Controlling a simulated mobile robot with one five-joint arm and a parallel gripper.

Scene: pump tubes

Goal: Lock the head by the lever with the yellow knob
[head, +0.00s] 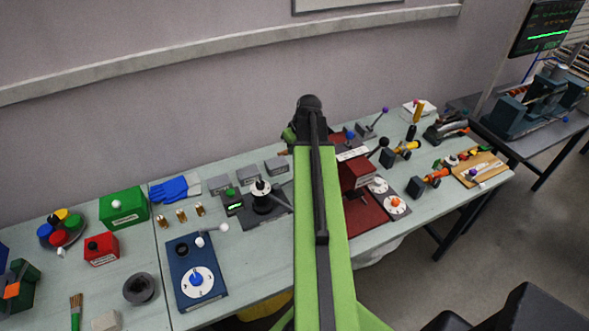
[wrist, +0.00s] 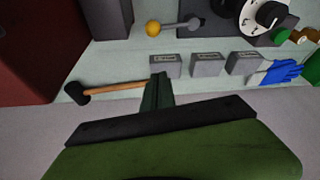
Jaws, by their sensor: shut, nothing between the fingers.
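The lever's yellow knob (wrist: 153,28) shows in the wrist view at the top, left of centre. Its grey arm runs right to a pivot on a dark grey pump base (wrist: 224,30). A black and white round part (wrist: 262,17) stands on that base. In the head view the pump (head: 262,199) sits left of my green arm, which hides the yellow knob. My gripper (wrist: 158,88) is shut and empty in the wrist view, below the knob in the picture and apart from it. The head view hides its fingertips behind the arm.
A mallet (wrist: 110,89) with a wooden handle lies beside the fingers; contact cannot be told. Several grey labelled blocks (wrist: 207,65) stand in a row near the pump. Blue gloves (wrist: 282,72) lie beyond them. A dark red unit (wrist: 35,45) stands at left.

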